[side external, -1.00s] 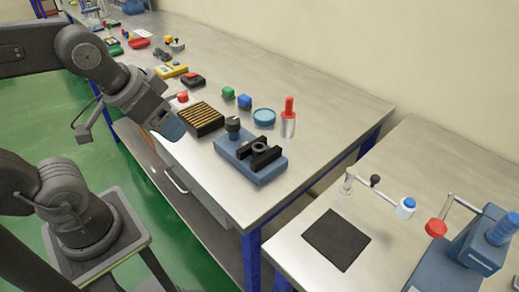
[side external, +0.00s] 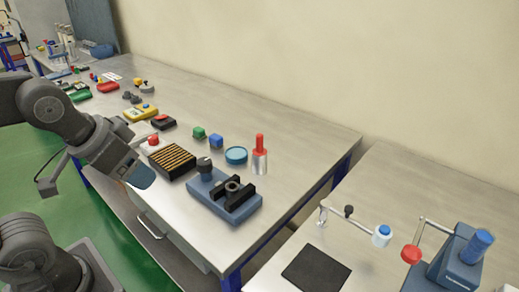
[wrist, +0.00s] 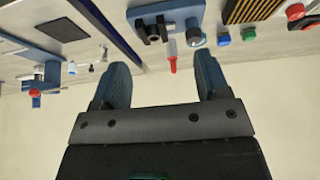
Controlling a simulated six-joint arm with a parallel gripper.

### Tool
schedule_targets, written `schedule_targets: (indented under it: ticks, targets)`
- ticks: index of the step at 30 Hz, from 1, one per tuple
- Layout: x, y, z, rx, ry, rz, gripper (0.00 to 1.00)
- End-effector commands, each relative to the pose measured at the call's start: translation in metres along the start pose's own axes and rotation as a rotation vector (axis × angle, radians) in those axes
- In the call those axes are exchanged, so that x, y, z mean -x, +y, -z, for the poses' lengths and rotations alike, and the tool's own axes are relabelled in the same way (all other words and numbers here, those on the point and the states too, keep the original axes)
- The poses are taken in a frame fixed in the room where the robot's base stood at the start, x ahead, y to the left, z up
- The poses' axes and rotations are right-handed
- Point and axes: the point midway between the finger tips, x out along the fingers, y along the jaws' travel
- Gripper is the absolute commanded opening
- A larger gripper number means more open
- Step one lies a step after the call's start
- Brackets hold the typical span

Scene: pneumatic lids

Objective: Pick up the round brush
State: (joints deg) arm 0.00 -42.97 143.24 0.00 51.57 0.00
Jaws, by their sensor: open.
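My gripper (side external: 140,175) hangs at the bench's front edge, left of the blue fixture (side external: 225,203). In the wrist view my gripper (wrist: 162,78) is open, with two blue fingers wide apart and nothing between them. I cannot tell for sure which thing is the round brush. An upright piece with a red top and silver lower part (side external: 260,160) stands behind the fixture, well away from my gripper. It also shows in the wrist view (wrist: 172,62), beyond the fingertips. The fixture carries a dark knob and black clamp blocks around a ring.
Near my gripper lies a black-and-yellow slatted block (side external: 172,161). A second table with a black mat (side external: 316,270) stands at right. The bench's right corner is clear.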

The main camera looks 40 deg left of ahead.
Motion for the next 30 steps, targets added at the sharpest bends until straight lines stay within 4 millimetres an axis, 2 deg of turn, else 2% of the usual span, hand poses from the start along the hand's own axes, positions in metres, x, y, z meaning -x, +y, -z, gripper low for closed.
schedule_targets:
  ticks: [4, 9, 15, 18, 20, 23, 26, 30]
  targets:
    - [0.0, 0.0, 0.0, 0.0, 0.0, 0.0, 0.67]
    - [0.0, 0.0, 0.0, 0.0, 0.0, 0.0, 0.51]
    - [0.0, 0.0, 0.0, 0.001, 0.0, 0.0, 0.51]
    - [0.002, 0.0, 0.009, 0.028, -0.008, 0.0, 0.51]
    - [0.005, 0.0, 0.02, 0.069, -0.024, 0.001, 0.51]
    - [0.01, 0.0, 0.052, 0.185, -0.061, 0.006, 0.51]
    - [0.011, 0.0, 0.093, 0.339, -0.111, 0.019, 0.51]
    - [0.003, -0.001, 0.148, 0.56, -0.179, 0.052, 0.51]
